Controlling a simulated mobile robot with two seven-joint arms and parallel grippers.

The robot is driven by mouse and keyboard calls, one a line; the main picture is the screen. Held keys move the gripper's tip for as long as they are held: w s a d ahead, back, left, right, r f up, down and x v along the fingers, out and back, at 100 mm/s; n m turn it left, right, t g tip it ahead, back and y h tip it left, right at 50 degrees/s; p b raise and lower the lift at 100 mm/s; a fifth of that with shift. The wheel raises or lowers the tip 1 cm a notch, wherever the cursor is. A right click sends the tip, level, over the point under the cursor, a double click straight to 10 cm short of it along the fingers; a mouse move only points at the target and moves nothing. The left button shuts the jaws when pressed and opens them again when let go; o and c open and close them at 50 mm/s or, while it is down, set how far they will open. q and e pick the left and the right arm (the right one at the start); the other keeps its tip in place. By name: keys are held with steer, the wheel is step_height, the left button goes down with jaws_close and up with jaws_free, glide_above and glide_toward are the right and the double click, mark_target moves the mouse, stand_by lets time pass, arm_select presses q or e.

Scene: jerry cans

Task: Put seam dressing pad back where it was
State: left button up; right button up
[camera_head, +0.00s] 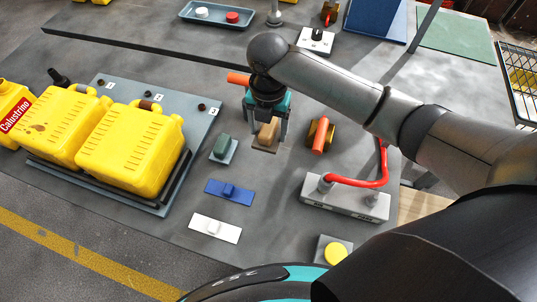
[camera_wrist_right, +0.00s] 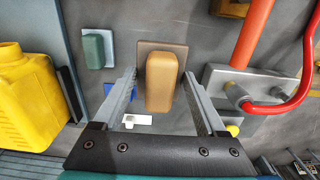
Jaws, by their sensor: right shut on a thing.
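The tan, brick-shaped seam dressing pad (camera_head: 268,134) is at a flat brown square plate (camera_head: 257,149) on the grey bench. In the right wrist view the pad (camera_wrist_right: 163,84) stands between my fingers, with the brown plate (camera_wrist_right: 147,47) behind it. My right gripper (camera_head: 267,132) comes from above and is shut on the pad. Whether the pad touches the plate or hangs just over it, I cannot tell. My left gripper is not in view.
A green block on a grey plate (camera_head: 223,148), a blue pad (camera_head: 230,192) and a white pad (camera_head: 215,229) lie left and nearer. Yellow jerry cans (camera_head: 132,150) stand further left. An orange-handled tool (camera_head: 319,135) and a grey block with a red hose (camera_head: 345,196) are right.

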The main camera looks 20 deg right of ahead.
mark_target(268, 161)
step_height(268, 161, down, 12)
steer(key=shift+r+b, duration=0.1)
steer(key=shift+b, duration=1.05)
steer(key=o, duration=1.1)
step_height(268, 161, up, 12)
steer(key=p, duration=0.2)
steer(key=shift+p, duration=0.35)
